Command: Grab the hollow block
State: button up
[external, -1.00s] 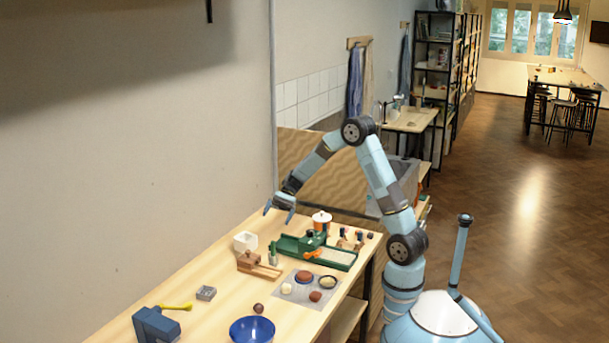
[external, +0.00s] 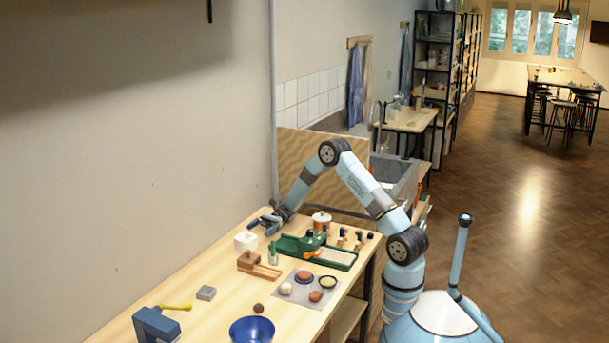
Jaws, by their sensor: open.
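A small white block (external: 245,243) with what looks like a hollow top stands on the wooden worktop near the wall. A small grey block (external: 206,294) lies nearer the front of the worktop; its top looks plain, and I cannot tell if it is hollow. My gripper (external: 262,227) is open and empty, its fingers spread and pointing down to the left. It is just above and to the right of the white block in the picture, with no clear contact. The exact height of the fingertips over the worktop is hard to tell.
A brown wooden block with a paddle (external: 258,266) sits in front of the white block. A green tray (external: 330,256), a lidded white jar (external: 321,220) and a grey mat (external: 300,297) with small pieces lie to the right. A blue bowl (external: 252,330) stands at the front.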

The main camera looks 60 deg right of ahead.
aim_at(239, 242)
jog(key=a, duration=0.3)
jog(key=w+a, duration=0.1)
jog(key=a, duration=0.6)
jog(key=shift+w+a, duration=0.15)
jog(key=shift+a, duration=0.1)
jog(key=c, duration=1)
jog(key=shift+r, duration=0.1)
